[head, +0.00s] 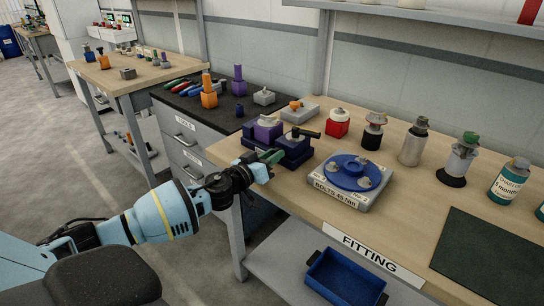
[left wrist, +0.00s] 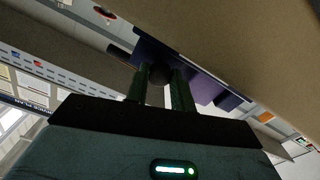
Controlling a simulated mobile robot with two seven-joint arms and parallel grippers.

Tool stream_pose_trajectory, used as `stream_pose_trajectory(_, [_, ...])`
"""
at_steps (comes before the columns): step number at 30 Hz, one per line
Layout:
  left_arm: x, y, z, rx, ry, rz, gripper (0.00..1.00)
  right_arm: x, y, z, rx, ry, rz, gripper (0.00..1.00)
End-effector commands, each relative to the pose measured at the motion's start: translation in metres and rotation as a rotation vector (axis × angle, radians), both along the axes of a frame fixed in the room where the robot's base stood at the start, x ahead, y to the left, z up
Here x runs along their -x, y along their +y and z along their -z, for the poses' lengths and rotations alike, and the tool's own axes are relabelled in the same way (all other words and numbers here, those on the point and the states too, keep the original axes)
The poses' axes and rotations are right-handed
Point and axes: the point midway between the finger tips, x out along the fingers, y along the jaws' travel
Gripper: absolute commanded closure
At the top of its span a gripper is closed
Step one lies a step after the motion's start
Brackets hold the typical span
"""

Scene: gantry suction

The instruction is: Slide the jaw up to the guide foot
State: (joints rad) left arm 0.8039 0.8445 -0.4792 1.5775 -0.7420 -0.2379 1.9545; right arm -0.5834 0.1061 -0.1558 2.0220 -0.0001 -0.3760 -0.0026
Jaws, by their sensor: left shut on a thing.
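A dark blue and purple clamping fixture (head: 292,150) stands at the left front edge of the wooden bench. A lighter purple block (head: 267,130) with a grey top sits at its back left, and a black bar lies across its right part. My left gripper (head: 271,157) is at the fixture's front, low by the bench edge. In the left wrist view its green fingers (left wrist: 160,80) are shut on a dark round knob (left wrist: 158,73) in front of purple parts (left wrist: 200,85). Which part is the jaw and which the guide foot, I cannot tell clearly. My right gripper is not in view.
A grey block with a blue disc (head: 352,172) stands right of the fixture. Behind are a red block (head: 338,123), an orange-topped grey block (head: 299,109) and several bottles. A green mat (head: 485,255) lies at right; a blue bin (head: 345,279) sits below.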

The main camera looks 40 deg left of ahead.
Motion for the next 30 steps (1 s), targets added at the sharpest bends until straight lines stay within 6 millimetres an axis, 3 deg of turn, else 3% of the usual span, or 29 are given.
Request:
stream_pose_trajectory(7, [-0.002, 0.025, 0.002, 0.001, 0.001, -0.004, 1.0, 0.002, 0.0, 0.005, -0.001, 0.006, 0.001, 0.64])
stream_pose_trajectory(17, [-0.002, 0.029, -0.001, -0.001, -0.001, -0.003, 1.0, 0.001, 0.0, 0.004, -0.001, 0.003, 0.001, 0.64])
stream_pose_trajectory(18, [-0.002, 0.029, -0.001, -0.001, -0.002, -0.003, 0.73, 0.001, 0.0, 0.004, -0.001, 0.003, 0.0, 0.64])
stream_pose_trajectory(22, [-0.002, 0.029, -0.001, -0.001, -0.001, -0.003, 0.56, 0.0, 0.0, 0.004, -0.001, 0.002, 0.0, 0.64])
stream_pose_trajectory(30, [-0.002, 0.028, 0.0, 0.0, -0.002, -0.002, 0.54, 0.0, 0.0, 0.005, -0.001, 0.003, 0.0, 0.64])
